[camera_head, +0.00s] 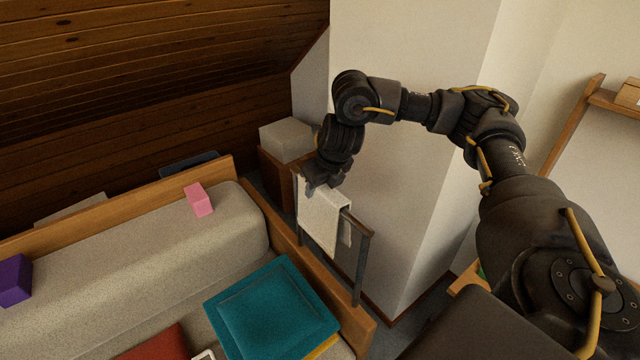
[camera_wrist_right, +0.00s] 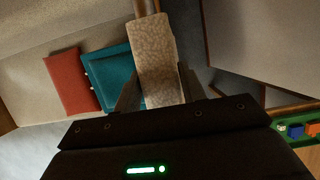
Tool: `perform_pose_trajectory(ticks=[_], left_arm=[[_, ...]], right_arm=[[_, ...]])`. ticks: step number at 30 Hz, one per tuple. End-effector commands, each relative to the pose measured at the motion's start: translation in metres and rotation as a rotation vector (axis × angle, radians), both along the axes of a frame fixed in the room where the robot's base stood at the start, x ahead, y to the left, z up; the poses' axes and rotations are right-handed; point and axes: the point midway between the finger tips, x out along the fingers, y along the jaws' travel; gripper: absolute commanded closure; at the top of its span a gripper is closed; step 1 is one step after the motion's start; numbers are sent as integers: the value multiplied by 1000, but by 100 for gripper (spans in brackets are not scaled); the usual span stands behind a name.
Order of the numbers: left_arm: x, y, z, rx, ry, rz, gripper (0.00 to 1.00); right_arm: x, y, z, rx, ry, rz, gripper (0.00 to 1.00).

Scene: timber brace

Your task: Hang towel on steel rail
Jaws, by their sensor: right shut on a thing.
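The pale cream towel (camera_head: 320,222) hangs down at the steel rail (camera_head: 357,227), a dark frame on legs between the sofa and the white wall. The towel's top lies along the rail's upper bar, and a narrow pale strip shows on the bar's right side. My right gripper (camera_head: 318,186) is at the towel's upper edge, shut on it. In the right wrist view the towel (camera_wrist_right: 155,55) runs up between the two fingers (camera_wrist_right: 160,88). The exact grip and the rail bar under the towel are hidden. My left gripper is in neither view.
A sofa with a wooden frame (camera_head: 350,315) stands left of the rail, with a teal cushion (camera_head: 270,312), red cushion (camera_head: 160,343), pink block (camera_head: 198,199) and purple block (camera_head: 14,281). A grey box (camera_head: 287,139) sits behind the rail. The white wall (camera_head: 400,200) is close on the right.

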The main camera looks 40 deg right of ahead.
Motion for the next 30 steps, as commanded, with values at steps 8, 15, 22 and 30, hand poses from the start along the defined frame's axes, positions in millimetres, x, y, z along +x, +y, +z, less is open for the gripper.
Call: perform_pose_trajectory(ticks=[8, 15, 22, 30], left_arm=[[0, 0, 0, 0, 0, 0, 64], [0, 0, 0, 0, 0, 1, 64], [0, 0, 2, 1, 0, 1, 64], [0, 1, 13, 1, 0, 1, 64]], right_arm=[[-1, -1, 0, 1, -1, -1, 46], [-1, -2, 0, 2, -1, 0, 34], [-3, -1, 7, 2, -3, 0, 34], [-18, -2, 50, 1, -7, 0, 34]])
